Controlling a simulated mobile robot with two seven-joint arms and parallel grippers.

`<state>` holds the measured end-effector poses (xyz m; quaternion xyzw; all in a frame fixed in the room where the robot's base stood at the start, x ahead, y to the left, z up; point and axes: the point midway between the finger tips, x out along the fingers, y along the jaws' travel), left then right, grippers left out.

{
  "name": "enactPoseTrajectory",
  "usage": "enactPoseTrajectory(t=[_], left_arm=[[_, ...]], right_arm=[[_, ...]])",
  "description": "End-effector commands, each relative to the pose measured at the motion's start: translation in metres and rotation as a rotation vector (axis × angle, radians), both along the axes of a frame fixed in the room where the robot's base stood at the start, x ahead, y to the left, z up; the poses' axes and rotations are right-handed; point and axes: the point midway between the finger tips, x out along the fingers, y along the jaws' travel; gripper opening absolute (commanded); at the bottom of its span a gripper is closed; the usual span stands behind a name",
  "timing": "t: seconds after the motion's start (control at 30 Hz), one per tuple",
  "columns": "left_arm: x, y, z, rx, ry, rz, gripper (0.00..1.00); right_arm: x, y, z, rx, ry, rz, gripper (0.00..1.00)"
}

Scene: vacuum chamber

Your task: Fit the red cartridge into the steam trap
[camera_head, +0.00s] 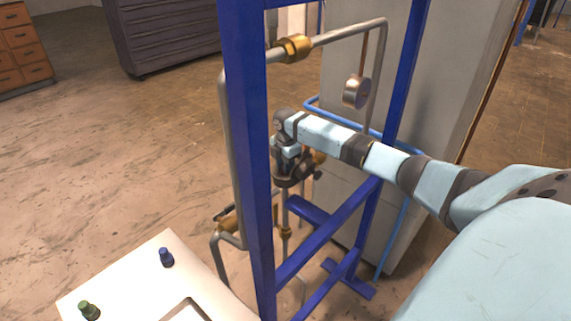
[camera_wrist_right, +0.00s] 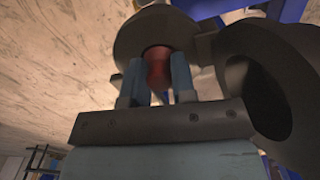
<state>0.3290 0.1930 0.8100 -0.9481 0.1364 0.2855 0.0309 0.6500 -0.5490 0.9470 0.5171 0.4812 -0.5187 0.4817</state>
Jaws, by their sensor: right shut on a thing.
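In the right wrist view, my right gripper (camera_wrist_right: 158,72) is shut on the red cartridge (camera_wrist_right: 157,60), with a light blue finger on each side of it. The cartridge's far end is at the round opening of a dark grey body, which looks like the steam trap (camera_wrist_right: 128,45); how deep it sits I cannot tell. In the head view, my right gripper (camera_head: 287,160) points down at the dark trap body (camera_head: 290,181) on the pipework, and the cartridge is hidden there. My left gripper is not in view.
A dark hollow round part (camera_wrist_right: 262,85) stands close to the right of my fingers. Blue frame posts (camera_head: 247,150) and pipes with brass fittings (camera_head: 293,48) surround my right arm.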

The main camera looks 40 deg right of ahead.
Motion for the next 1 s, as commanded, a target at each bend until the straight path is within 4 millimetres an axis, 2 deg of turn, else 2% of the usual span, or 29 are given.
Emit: enactPoseTrajectory(t=[0.3,0.33,0.4,0.43,0.77,0.87,1.0], left_arm=[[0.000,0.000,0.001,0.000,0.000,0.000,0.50],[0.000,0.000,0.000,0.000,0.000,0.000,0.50],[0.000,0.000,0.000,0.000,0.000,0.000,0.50],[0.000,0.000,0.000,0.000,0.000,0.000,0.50],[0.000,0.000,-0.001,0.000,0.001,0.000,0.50],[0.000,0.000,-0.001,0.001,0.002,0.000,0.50],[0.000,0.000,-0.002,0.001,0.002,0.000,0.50]], right_arm=[[0.000,0.000,-0.003,0.000,0.000,-0.001,0.00],[0.000,0.000,-0.003,0.000,0.000,0.000,0.32],[0.000,0.000,-0.003,0.000,0.000,0.000,0.48],[0.000,0.000,-0.002,0.000,0.000,0.000,0.50],[0.000,0.000,0.002,0.000,-0.001,0.000,0.50],[0.001,0.000,0.014,0.000,-0.002,0.000,0.50],[0.001,-0.001,0.043,0.000,-0.004,0.000,0.50]])
